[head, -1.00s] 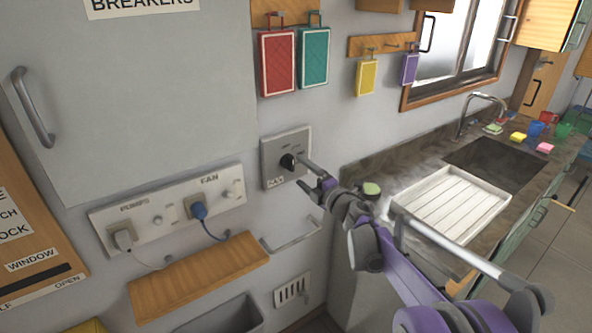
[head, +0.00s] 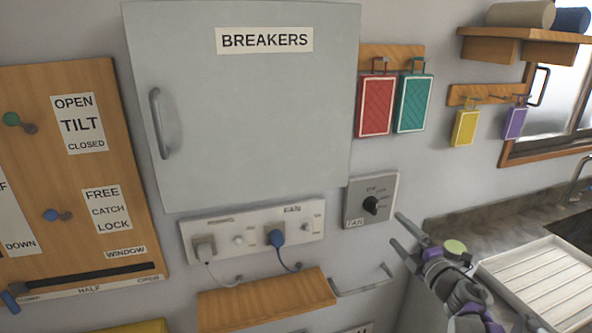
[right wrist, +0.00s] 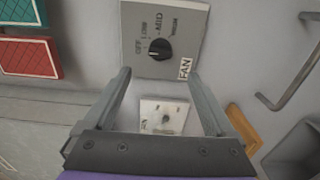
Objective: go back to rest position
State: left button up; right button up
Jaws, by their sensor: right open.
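My right gripper (head: 408,238) is open and empty, in front of the wall at the right of the head view. Its two grey fingers (right wrist: 165,95) spread apart in the right wrist view. The fan dial (head: 371,205) is a black knob on a grey plate, up and left of the gripper and apart from it. In the right wrist view the dial (right wrist: 159,49) lies beyond the fingertips, with nothing between them. My left gripper is in neither view.
A closed breaker cabinet (head: 260,120) hangs on the wall. Below it are a socket strip (head: 262,234) and a wooden shelf (head: 265,300). A wire holder (head: 365,283) is close to the right gripper. A white drying tray (head: 545,285) is at right.

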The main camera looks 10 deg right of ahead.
jog(key=s+a+f+m+g+p, duration=0.1)
jog(key=s+a+f+m+g, duration=0.3)
jog(key=s, duration=0.5)
jog(key=s+a+f+m+g+p, duration=0.1)
jog(key=s+a+f+m+g, duration=0.3)
jog(key=s+a+f+m, duration=0.3)
jog(key=s+a+f+m+g+h+p, duration=0.1)
jog(key=s+a+f+m+g, duration=0.3)
jog(key=s+a+f+m, duration=0.2)
jog(key=s+a+m, duration=0.2)
jog(key=s+a, duration=0.2)
jog(key=s, duration=0.2)
jog(key=shift+a+f+g, duration=0.15)
jog(key=shift+a+g, duration=0.15)
jog(key=shift+a, duration=0.1)
